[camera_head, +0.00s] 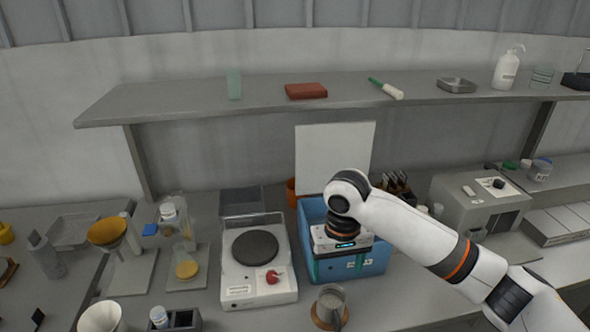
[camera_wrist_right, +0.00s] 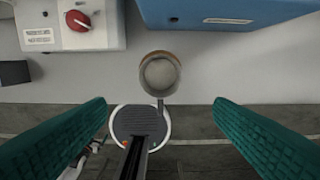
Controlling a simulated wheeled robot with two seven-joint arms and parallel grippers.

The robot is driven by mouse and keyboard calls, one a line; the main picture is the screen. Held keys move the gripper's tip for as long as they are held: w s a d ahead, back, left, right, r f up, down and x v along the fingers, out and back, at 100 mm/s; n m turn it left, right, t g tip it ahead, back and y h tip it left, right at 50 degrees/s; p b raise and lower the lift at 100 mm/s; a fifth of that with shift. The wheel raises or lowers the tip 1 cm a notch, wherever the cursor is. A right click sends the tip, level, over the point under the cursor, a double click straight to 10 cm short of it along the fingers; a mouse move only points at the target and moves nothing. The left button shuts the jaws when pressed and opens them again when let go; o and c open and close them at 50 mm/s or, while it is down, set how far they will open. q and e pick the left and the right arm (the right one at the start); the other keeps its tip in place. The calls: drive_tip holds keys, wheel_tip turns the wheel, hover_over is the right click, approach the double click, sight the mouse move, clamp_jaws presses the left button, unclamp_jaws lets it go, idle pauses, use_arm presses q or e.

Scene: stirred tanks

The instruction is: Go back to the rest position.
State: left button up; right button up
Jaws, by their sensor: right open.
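My right gripper (camera_head: 342,262) hangs pointing down in front of the blue box (camera_head: 375,262), with its arm coming in from the right. In the right wrist view its two green fingers (camera_wrist_right: 160,104) are wide apart with nothing between their pads. A small glass vessel with a brown base (camera_head: 330,308) stands on the bench in front of the blue box. It shows beyond the fingertips in the wrist view (camera_wrist_right: 160,74), apart from both fingers. My left gripper is not in view.
A white hotplate (camera_head: 258,292) with a red knob stands left of the blue box. A white panel (camera_head: 334,158) rises behind the box. A grey shelf (camera_head: 200,110) spans above the bench. A grey instrument (camera_head: 465,205) stands right. Bench right of the vessel looks clear.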

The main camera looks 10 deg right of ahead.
drive_tip(key=s+a+f+n+t+y, duration=0.1)
drive_tip(key=s+a+f+n+y, duration=0.15)
drive_tip(key=s+f, duration=0.3)
drive_tip(key=s+a+f+n+t+y, duration=0.1)
drive_tip(key=s+a+f, duration=0.3)
drive_tip(key=s+f, duration=0.15)
drive_tip(key=s+d+f+m+t+h, duration=0.2)
drive_tip(key=s+d+f+h, duration=0.1)
drive_tip(key=s+d, duration=1)
wheel_tip(320, 180, down, 26)
drive_tip(key=s+a+g, duration=0.1)
drive_tip(key=s+g, duration=0.1)
drive_tip(key=s+d+f+g, duration=0.1)
drive_tip(key=s+d+f, duration=0.2)
drive_tip(key=s+f, duration=1.3)
drive_tip(key=shift+s+f, duration=0.4)
drive_tip(key=shift+f, duration=0.05)
drive_tip(key=shift+n+h, duration=0.25)
